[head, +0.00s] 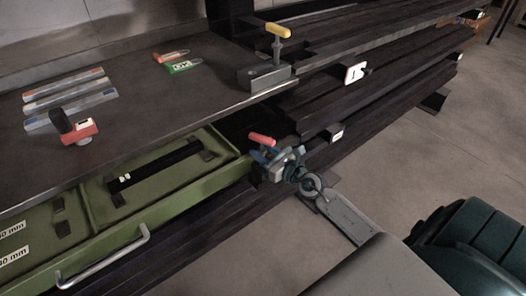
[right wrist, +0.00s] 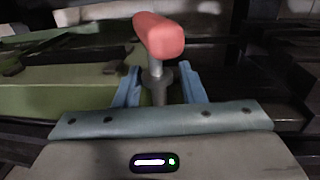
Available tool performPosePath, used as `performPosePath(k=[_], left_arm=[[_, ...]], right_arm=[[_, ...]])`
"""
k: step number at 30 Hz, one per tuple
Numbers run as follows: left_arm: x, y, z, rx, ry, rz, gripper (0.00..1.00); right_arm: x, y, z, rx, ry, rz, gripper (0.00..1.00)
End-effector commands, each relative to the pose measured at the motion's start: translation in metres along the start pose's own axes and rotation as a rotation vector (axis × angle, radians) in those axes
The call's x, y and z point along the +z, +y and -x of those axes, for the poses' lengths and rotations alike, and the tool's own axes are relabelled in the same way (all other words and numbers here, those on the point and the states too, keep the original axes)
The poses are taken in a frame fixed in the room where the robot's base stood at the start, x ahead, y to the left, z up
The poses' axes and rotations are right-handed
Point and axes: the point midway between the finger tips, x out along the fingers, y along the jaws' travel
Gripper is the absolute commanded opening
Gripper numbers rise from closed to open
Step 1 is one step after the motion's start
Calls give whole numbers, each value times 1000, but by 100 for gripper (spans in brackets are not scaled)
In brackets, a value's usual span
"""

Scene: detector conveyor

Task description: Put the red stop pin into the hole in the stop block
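The red stop pin (head: 262,139), with a red cross handle and grey shaft, is between the blue fingers of my right gripper (head: 273,154), in front of the bench edge near the drawer's right end. In the right wrist view the red handle (right wrist: 160,37) stands above the fingers, with the shaft and collar between them. The dark grey stop block (head: 258,79) sits at the bench's right corner. A yellow-handled pin (head: 279,34) stands upright at the block's right part. The block's hole is not clear from here. My left gripper is not in view.
A green drawer (head: 168,198) with a metal handle (head: 104,262) is open below the bench. Dark conveyor rails (head: 375,80) run to the right.

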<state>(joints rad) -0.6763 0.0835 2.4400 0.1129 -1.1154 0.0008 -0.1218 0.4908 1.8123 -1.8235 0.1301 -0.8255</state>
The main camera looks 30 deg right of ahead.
Motion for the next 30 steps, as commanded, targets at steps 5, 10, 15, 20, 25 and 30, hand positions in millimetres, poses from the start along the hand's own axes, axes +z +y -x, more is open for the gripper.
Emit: performPosePath(k=[5, 10, 15, 20, 25, 30], left_arm=[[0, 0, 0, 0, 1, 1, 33], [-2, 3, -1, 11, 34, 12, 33], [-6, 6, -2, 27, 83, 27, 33], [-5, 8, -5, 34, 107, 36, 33], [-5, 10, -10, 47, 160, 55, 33], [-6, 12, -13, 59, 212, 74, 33]], right_arm=[[-4, 0, 1, 1, 7, -2, 38], [-4, 0, 1, 1, 8, -2, 38], [-6, 0, 19, 3, 13, 1, 38], [-7, 0, 50, 3, 13, 2, 38], [-5, 0, 79, 3, 8, 4, 38], [-4, 0, 98, 1, 5, 2, 38]])
